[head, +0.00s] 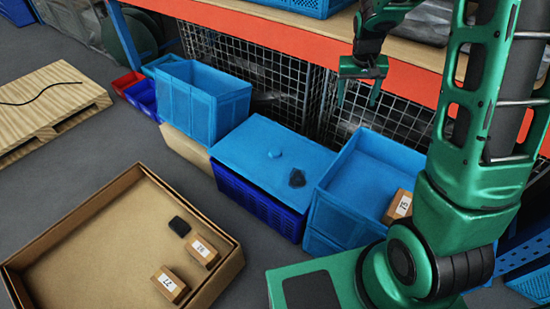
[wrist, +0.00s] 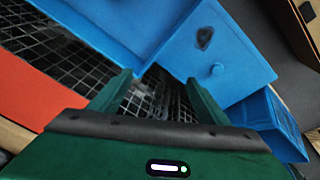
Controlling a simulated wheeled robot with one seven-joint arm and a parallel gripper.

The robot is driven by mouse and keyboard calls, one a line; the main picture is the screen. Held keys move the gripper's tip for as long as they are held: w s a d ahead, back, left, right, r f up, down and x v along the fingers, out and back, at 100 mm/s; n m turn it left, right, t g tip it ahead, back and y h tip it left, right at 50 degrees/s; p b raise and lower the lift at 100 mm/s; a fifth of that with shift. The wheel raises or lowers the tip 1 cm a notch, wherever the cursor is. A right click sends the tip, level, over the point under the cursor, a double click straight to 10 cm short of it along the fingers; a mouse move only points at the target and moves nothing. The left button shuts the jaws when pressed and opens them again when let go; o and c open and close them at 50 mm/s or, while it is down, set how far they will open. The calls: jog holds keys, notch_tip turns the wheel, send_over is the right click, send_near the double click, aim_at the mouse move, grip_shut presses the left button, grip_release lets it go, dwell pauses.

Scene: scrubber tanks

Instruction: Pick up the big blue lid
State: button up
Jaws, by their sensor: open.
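The big blue lid (head: 262,147) lies flat on a dark blue crate (head: 270,198) in the middle of the head view. It has a small round knob (head: 274,153) near its centre, and a dark lump (head: 297,178) rests on it near its right edge. The lid (wrist: 225,45) also shows in the wrist view at the upper right, with the knob and the dark lump on top. My green gripper (head: 358,96) is open and empty. It hangs to the right of and above the lid, in front of the wire mesh, and does not touch the lid.
An open blue crate (head: 322,210) with a numbered box stands right of the lid. A tall blue crate (head: 205,103) stands left. An orange shelf beam (head: 270,35) and wire mesh run behind. A cardboard tray (head: 95,215) holds small boxes. Grey floor is clear between.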

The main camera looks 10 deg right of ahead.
jog(key=w+a+f, duration=0.4)
jog(key=w+f, duration=0.3)
jog(key=w, duration=0.1)
jog(key=n+t+y, duration=0.2)
jog(key=n+t, duration=0.1)
send_over(275, 151)
jog(key=s, duration=0.4)
jog(key=f, duration=3.5)
jog(key=shift+w+a, duration=0.2)
jog(key=shift+w, duration=0.05)
jog(key=shift+d+x, duration=0.2)
jog(key=shift+x, duration=2.85)
jog(key=shift+c, duration=0.4)
grip_shut()
